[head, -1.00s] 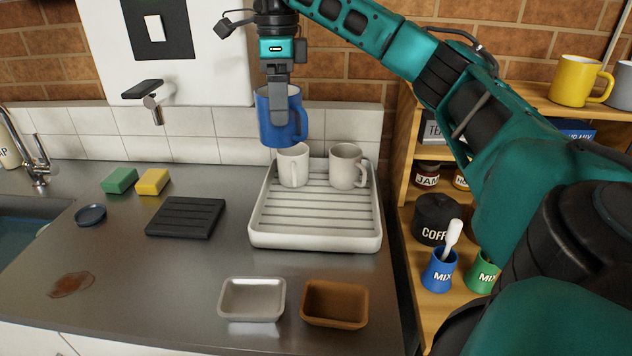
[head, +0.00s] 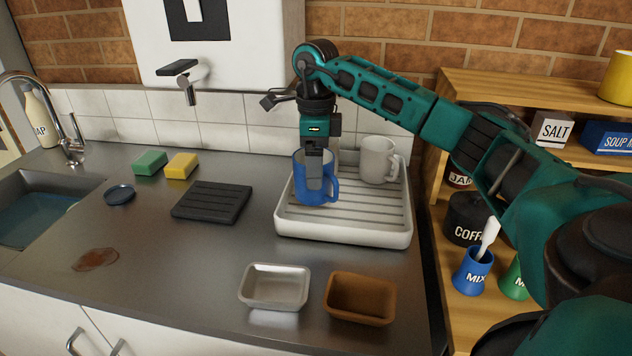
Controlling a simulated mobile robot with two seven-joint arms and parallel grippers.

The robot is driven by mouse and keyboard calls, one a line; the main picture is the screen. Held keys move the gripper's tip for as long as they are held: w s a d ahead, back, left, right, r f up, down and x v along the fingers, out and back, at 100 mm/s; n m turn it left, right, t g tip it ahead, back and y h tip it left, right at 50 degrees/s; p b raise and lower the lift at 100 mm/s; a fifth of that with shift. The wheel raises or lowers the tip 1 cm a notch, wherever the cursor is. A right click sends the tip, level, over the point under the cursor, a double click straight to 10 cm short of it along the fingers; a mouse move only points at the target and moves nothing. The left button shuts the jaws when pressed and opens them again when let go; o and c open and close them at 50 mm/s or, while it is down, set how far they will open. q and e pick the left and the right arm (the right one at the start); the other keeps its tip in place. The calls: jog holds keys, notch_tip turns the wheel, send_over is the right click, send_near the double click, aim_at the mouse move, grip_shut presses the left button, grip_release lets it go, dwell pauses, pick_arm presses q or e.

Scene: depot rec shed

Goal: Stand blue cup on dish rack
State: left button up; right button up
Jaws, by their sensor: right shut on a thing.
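The blue cup (head: 327,192) is upright at the left part of the white dish rack (head: 345,233). My right gripper (head: 314,180) comes down from above and is shut on the cup's near wall. The cup's base is at the height of the rack's slats, but I cannot tell whether it touches them. A grey-white mug (head: 379,160) stands on the rack at the back right. Another white mug behind the blue cup is mostly hidden by it and by my gripper. My left gripper is not in view.
A metal tray (head: 274,287) and a brown tray (head: 360,299) lie in front of the rack. A black ribbed mat (head: 212,202), yellow sponge (head: 182,166) and green sponge (head: 150,163) are to the left. Wooden shelves (head: 505,95) stand close on the right. The rack's front right is clear.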

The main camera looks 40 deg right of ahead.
jog(key=shift+f, duration=2.1)
jog(key=shift+f, duration=0.1)
jog(key=o, duration=1.1)
jog(key=shift+c, duration=0.2)
notch_tip(320, 180, up, 12)
jog(key=shift+p, duration=0.3)
